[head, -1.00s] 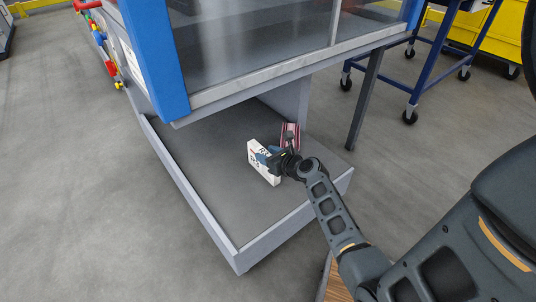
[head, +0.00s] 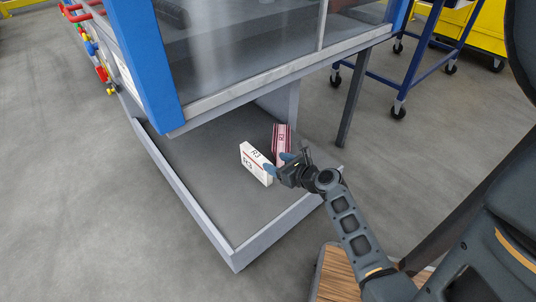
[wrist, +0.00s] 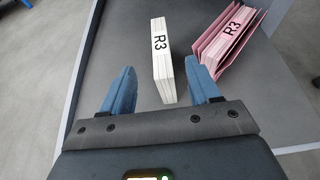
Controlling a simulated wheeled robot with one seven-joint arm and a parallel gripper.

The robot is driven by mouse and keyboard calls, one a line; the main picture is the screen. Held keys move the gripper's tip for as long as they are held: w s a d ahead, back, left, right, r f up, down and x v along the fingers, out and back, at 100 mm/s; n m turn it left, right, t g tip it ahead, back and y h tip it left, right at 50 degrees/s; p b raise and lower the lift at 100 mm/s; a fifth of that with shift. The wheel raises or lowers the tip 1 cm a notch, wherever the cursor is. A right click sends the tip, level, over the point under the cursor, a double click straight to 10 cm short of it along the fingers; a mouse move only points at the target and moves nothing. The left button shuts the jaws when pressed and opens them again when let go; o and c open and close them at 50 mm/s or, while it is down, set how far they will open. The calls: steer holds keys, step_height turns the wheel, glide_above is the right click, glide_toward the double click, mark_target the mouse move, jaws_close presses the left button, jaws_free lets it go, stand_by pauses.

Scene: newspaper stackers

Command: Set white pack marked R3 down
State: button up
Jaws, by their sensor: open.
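The white pack marked R3 (head: 256,163) stands upright on the grey floor of the low tray (head: 215,205). It also shows in the wrist view (wrist: 162,62), just beyond and between my fingertips. My gripper (head: 284,166) is open, with its blue fingers to the right of the pack in the head view. In the wrist view the open fingers (wrist: 160,92) have a gap between them, and the near end of the pack reaches into that gap. I cannot tell whether either finger touches it.
A pink pack marked R3 (head: 281,145) stands right behind the white one, close to my right finger in the wrist view (wrist: 229,38). The machine's lower edge (head: 275,80) overhangs the tray. A blue wheeled cart (head: 420,60) stands at the back right. The tray's left part is clear.

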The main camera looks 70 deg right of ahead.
steer(key=s+a+r+n+y, duration=0.15)
steer(key=s+a+n, duration=0.25)
steer(key=a+n, duration=0.65)
steer(key=s+a+r+n+y, duration=0.1)
steer(key=s+a+r+n, duration=0.2)
steer(key=a+n, duration=0.7)
steer(key=s+a+r+n+t+y, duration=0.1)
steer(key=s+a+r+n+y, duration=0.1)
steer(key=s+a+r+n, duration=0.2)
steer(key=s+a+r+n+t+y, duration=0.2)
steer(key=s+a+r+n, duration=0.1)
steer(key=a+r+n, duration=0.7)
step_height(320, 180, up, 4)
steer(key=n, duration=0.8)
steer(key=shift+s+a+r+y, duration=0.2)
steer(key=shift+s+y, duration=0.15)
steer(key=shift+s, duration=0.05)
step_height(320, 180, up, 25)
steer(key=p, duration=2.6)
steer(key=shift+r, duration=0.15)
